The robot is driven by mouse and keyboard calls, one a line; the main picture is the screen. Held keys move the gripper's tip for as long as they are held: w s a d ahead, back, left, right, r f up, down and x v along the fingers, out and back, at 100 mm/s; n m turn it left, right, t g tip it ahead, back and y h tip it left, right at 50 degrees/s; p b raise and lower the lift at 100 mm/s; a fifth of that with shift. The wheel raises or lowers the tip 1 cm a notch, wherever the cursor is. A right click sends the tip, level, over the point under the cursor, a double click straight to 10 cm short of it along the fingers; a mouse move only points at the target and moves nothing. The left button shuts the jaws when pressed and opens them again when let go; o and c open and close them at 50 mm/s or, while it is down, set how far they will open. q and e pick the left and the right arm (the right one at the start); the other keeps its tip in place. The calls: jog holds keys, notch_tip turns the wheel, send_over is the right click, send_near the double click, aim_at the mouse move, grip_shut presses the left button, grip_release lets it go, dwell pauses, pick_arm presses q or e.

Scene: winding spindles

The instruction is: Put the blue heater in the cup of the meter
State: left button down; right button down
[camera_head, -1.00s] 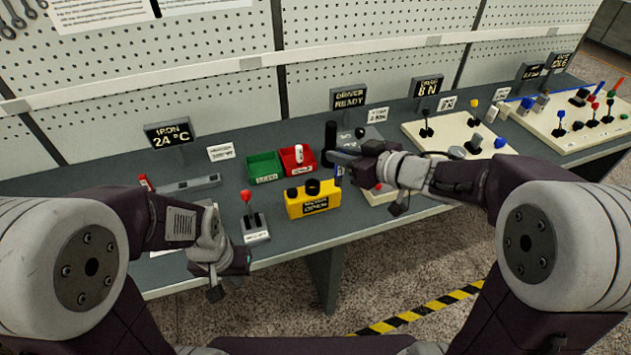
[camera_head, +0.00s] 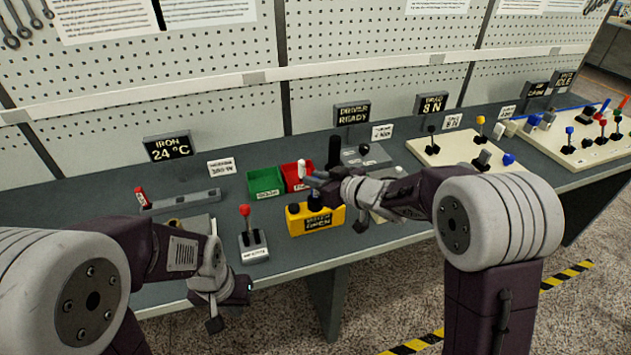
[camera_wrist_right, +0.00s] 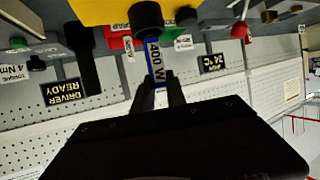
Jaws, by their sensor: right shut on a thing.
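The blue heater (camera_wrist_right: 155,60), marked 400 W, is between the fingers of my right gripper (camera_wrist_right: 160,88) in the right wrist view. Its far end is right at the rim of the black cup (camera_wrist_right: 147,18) on the yellow meter (camera_wrist_right: 100,10); I cannot tell whether it is inside. In the head view my right gripper (camera_head: 316,183) is over the yellow meter (camera_head: 334,220) and hides most of the heater. My left gripper (camera_head: 238,292) hangs near the table's front edge, with its jaws unclear.
A red-knobbed lever box (camera_head: 253,245) stands left of the meter. Green (camera_head: 264,182) and red (camera_head: 291,178) bins are behind it. A black post (camera_head: 334,152) stands behind my right gripper. Boards with knobs (camera_head: 460,150) lie to the right.

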jog(key=shift+s, duration=0.1)
jog(key=c, duration=1.3)
grip_release()
jog(key=shift+f, duration=0.1)
jog(key=shift+c, duration=0.2)
jog(key=shift+r, duration=0.35)
jog(key=p+v, duration=0.2)
jog(key=v, duration=1)
jog(key=shift+d+f, duration=0.1)
jog(key=shift+f, duration=0.05)
